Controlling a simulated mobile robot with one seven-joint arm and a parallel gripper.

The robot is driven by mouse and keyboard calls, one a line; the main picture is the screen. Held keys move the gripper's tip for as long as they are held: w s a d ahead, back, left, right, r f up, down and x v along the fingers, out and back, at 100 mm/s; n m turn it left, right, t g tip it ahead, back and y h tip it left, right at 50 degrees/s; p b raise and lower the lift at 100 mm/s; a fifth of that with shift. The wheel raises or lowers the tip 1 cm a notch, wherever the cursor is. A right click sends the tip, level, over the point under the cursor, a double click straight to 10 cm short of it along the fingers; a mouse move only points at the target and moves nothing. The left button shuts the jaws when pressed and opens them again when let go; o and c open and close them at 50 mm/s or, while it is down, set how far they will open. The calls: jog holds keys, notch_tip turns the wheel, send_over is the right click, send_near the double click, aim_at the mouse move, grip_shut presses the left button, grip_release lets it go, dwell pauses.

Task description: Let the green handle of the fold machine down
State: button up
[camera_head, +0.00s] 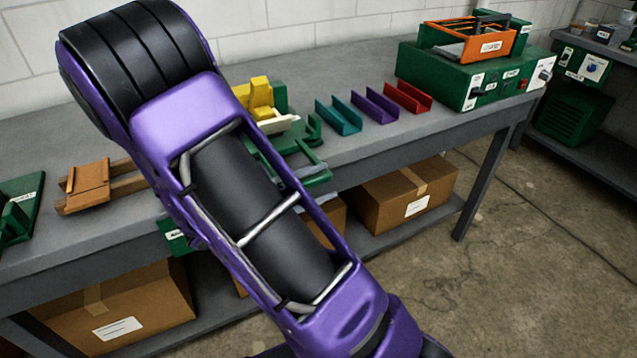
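A small machine with a yellow block (258,98) and a green body (281,97) stands on the bench, partly hidden behind my purple arm. A green bar frame (314,172) juts from its front, towards the bench's near edge; it looks like the machine's handle. The frame appears low and near level, but my arm hides its left part, so I cannot tell its exact angle. My arm crosses the picture from upper left to bottom centre. My gripper is not in view.
Teal (338,115), purple (375,105) and red (408,97) channels lie right of the machine on the grey bench (385,137). A green control box (470,78) bearing an orange tray (480,40) stands further right. A wooden piece (90,185) lies left. Cardboard boxes (405,195) sit below.

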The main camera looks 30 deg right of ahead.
jog(key=a+p, duration=0.1)
jog(key=a, duration=1.6)
jog(key=shift+s+a, duration=0.2)
jog(key=shift+s, duration=0.15)
